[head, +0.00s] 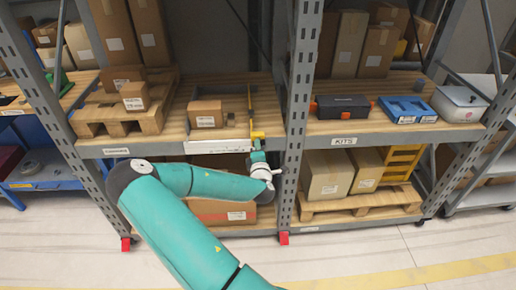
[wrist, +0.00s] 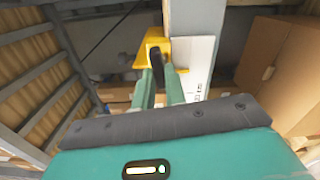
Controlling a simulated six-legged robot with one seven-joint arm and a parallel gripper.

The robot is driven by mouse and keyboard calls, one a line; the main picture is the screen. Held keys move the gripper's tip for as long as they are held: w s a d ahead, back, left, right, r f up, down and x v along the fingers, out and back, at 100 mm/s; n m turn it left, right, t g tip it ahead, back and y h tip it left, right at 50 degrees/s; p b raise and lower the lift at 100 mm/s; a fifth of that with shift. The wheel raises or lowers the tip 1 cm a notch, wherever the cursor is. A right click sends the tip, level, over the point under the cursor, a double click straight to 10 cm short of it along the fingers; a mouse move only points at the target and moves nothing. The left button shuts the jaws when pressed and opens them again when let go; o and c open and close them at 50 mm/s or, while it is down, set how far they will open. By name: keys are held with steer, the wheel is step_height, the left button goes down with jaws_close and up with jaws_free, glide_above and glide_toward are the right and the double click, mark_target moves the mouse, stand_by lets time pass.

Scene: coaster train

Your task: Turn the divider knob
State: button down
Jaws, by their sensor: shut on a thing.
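The yellow divider (head: 250,110) stands upright on the middle shelf, to the right of a small carton.
A small carton (head: 206,114) sits left of the divider. A steel rack post (head: 298,110) stands close to the right. On the shelf beyond it are a dark toolbox (head: 342,107) and a blue tray (head: 407,109). Cartons (head: 327,175) stand on the lower shelf.

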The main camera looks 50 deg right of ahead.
steer(key=shift+s+n, duration=0.1)
steer(key=shift+n, duration=0.9)
steer(key=shift+f, duration=0.1)
steer(key=c, duration=1.5)
jaws_free()
steer(key=shift+o, duration=0.3)
steer(key=shift+a, duration=0.1)
steer(key=v, duration=1.3)
steer(key=shift+s+a, duration=0.25)
